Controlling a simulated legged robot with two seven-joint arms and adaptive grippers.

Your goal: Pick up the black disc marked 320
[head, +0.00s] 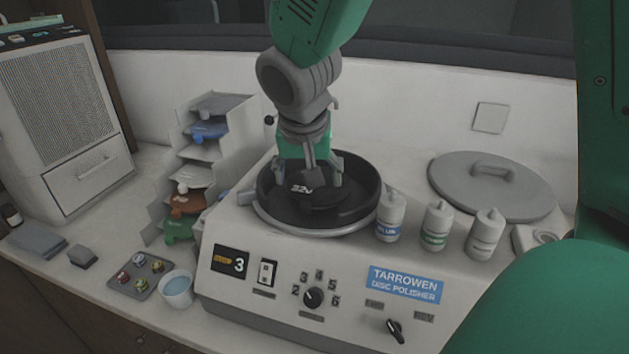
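The black disc (318,197) with pale digits that look like 320 lies low inside the round dark bowl (364,207) of the polisher. My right gripper (309,180) points down into the bowl from above. Its grey fingers are spread over the disc, close to its edges. The fingertips are partly lost against the dark bowl, so I cannot tell whether they touch or clamp the disc. The gripper covers the back part of the disc. My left gripper is not in view.
The bowl's raised rim surrounds the gripper. Three bottles (436,227) stand to its right, before a grey lid (490,188). A rack (192,175) with coloured discs stands left. A cup (177,290) and tray (142,275) sit at front left.

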